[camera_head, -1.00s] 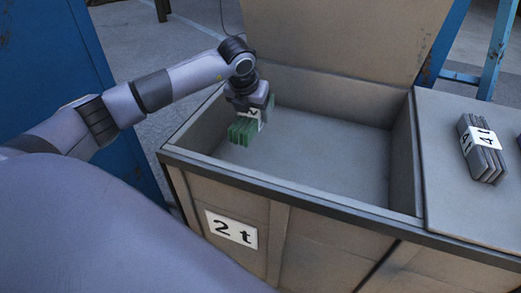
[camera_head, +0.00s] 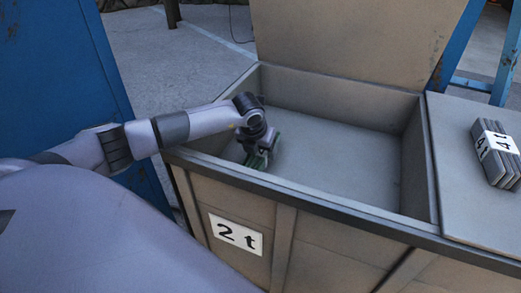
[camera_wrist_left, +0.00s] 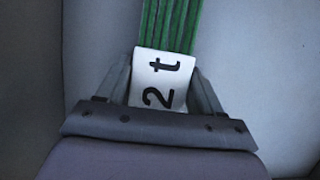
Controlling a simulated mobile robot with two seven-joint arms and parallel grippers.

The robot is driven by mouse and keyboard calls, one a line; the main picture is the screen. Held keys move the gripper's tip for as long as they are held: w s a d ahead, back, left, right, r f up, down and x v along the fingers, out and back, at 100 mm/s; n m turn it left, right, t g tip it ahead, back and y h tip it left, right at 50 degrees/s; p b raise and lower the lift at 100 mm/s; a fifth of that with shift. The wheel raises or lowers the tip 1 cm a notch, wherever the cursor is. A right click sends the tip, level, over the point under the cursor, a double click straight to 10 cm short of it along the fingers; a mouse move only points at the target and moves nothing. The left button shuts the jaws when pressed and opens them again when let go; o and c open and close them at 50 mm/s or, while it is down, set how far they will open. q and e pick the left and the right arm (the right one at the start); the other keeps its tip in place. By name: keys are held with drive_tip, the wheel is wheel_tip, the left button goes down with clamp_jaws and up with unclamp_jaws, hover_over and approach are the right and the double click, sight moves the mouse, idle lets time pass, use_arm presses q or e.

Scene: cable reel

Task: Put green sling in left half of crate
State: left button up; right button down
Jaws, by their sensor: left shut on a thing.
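The green sling (camera_wrist_left: 172,25) is a folded bundle with a white "2 t" label band, seen close in the left wrist view. My left gripper (camera_wrist_left: 162,85) is shut on it at the label. In the head view the left gripper (camera_head: 259,150) is down inside the crate's left part, with a bit of green sling (camera_head: 256,160) showing below it. The crate (camera_head: 300,204) is open, with a "2 t" plate on its front. Whether the sling touches the crate floor cannot be told. My right gripper is not in view.
A grey sling (camera_head: 497,155) with a "4 t" label lies on the closed lid (camera_head: 470,205) to the right. The open lid (camera_head: 360,40) stands up behind the crate. The crate floor right of the gripper is bare. A blue cabinet (camera_head: 60,70) stands at left.

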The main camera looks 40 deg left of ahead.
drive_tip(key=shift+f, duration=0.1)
use_arm(q)
drive_tip(key=o, duration=1.6)
drive_tip(key=shift+c, duration=0.2)
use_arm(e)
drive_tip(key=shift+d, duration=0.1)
use_arm(q)
drive_tip(key=shift+r, duration=0.1)
drive_tip(key=shift+r, duration=0.25)
drive_tip(key=p+v, duration=0.3)
drive_tip(key=v, duration=0.7)
drive_tip(key=shift+s+r, duration=0.2)
drive_tip(key=shift+s+d+r, duration=0.1)
drive_tip(key=shift+s+r, duration=0.1)
drive_tip(key=shift+r, duration=0.25)
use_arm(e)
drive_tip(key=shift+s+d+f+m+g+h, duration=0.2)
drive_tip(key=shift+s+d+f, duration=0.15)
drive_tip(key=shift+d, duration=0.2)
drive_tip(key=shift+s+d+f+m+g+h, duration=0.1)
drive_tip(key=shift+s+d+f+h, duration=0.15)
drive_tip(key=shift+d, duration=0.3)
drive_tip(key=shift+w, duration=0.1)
